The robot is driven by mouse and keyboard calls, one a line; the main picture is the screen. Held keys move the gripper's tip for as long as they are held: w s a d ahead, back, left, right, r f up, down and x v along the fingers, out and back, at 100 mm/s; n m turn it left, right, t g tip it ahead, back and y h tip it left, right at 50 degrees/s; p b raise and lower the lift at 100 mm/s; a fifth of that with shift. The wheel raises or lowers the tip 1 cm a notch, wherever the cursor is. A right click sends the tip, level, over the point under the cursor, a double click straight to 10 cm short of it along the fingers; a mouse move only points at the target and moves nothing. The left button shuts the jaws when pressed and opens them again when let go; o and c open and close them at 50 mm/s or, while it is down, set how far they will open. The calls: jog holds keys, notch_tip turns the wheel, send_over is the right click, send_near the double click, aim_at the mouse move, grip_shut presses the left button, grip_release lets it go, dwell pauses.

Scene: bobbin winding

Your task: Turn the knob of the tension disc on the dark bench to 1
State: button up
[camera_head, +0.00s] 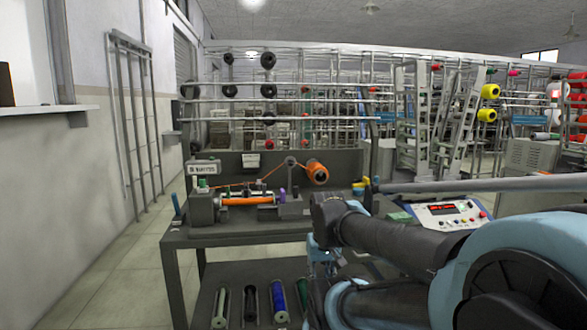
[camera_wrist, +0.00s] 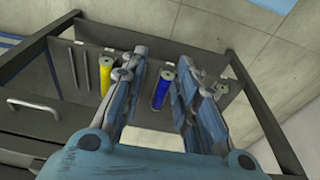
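The dark bench (camera_head: 180,238) stands left of centre in the head view, with a winder and an orange bobbin (camera_head: 245,201) on it. An orange thread runs up to a small round grey part (camera_head: 291,161) on a post, which looks like the tension disc. Its knob and numbers are too small to read. In the head view my gripper (camera_head: 322,262) is low at the bench's front right, below the top and apart from the disc. In the wrist view my gripper (camera_wrist: 162,56) is open and empty, its fingers spread. The disc does not show there.
An orange thread cone (camera_head: 317,173) sits right of the disc. A control panel (camera_head: 442,214) stands to the right, partly behind my arm. Several bobbins lie on the lower shelf. The wrist view shows a yellow spool (camera_wrist: 105,74) and a blue spool (camera_wrist: 163,88) in a tray.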

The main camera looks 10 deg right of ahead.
jog(key=w+a+r+m+t+y, duration=0.2)
jog(key=w+a+r+y, duration=0.3)
jog(key=w, duration=0.4)
jog(key=m+t+y, duration=0.2)
jog(key=m+t, duration=1)
send_near(292, 164)
jog(key=x, duration=0.8)
jog(key=shift+w+a+f, duration=0.1)
jog(key=shift+w+a, duration=0.05)
jog(key=shift+w, duration=0.05)
jog(key=shift+c, duration=0.5)
grip_shut()
